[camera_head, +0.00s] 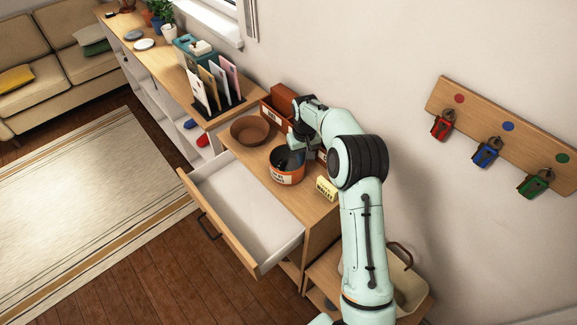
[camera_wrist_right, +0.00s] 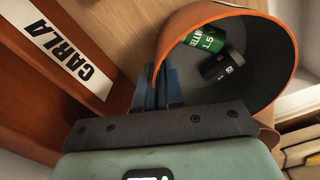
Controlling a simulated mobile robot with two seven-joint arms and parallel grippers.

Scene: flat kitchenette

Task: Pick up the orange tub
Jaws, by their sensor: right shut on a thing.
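The orange tub (camera_head: 289,179) is round, with a dark inside and a pale label on its side. It is on or just above the wooden cabinet top, beside the open drawer; I cannot tell whether its base touches. My right gripper (camera_head: 291,152) reaches down to it from the right. In the right wrist view the fingers (camera_wrist_right: 164,82) are shut on the wall of the tub (camera_wrist_right: 284,32) at its rim. A green cell (camera_wrist_right: 208,40) and a black cylinder (camera_wrist_right: 222,68) lie inside the tub. My left gripper is not in view.
A brown bowl (camera_head: 250,130) stands left of the tub. A reddish-brown box (camera_head: 275,112) is behind, partly hidden by my arm. A yellow block (camera_head: 327,188) is close on the right. The empty white drawer (camera_head: 248,209) sticks out in front. A letter rack (camera_head: 215,105) stands farther left.

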